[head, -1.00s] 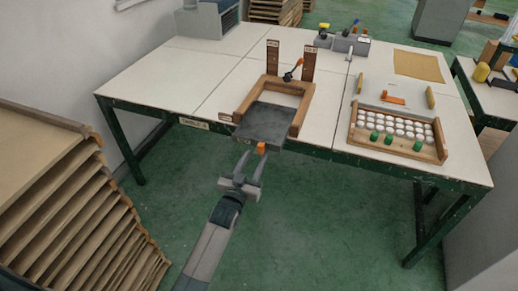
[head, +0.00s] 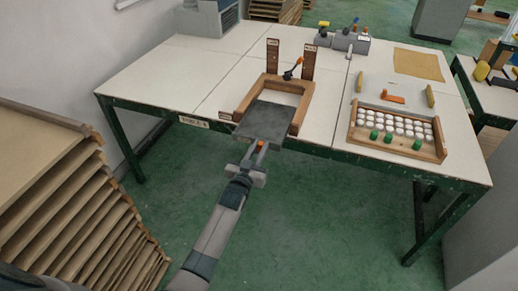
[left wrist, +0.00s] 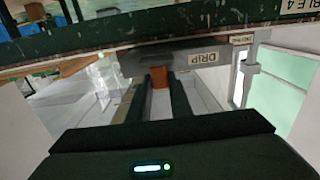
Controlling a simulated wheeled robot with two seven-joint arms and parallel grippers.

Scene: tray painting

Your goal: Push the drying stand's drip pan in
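The drip pan (head: 262,120) is a flat dark grey tray that sticks out of the drying stand toward the table's front edge. The stand (head: 245,101) is a wooden U-shaped frame with two upright posts at its back. In the left wrist view the pan front (left wrist: 208,58) carries a DRIP label. A small orange handle (left wrist: 160,79) is on the pan's front. My left gripper (head: 255,150) is at this handle, with a finger on each side, and looks shut on it. It also shows in the left wrist view (left wrist: 160,88). My right gripper is out of view.
A wooden tray (head: 396,150) of white and green pieces sits on the table's right. Small tools and a grey block (head: 350,42) stand at the back. A rack of wooden shelves (head: 60,190) is at the left. The table's front edge lies under the pan.

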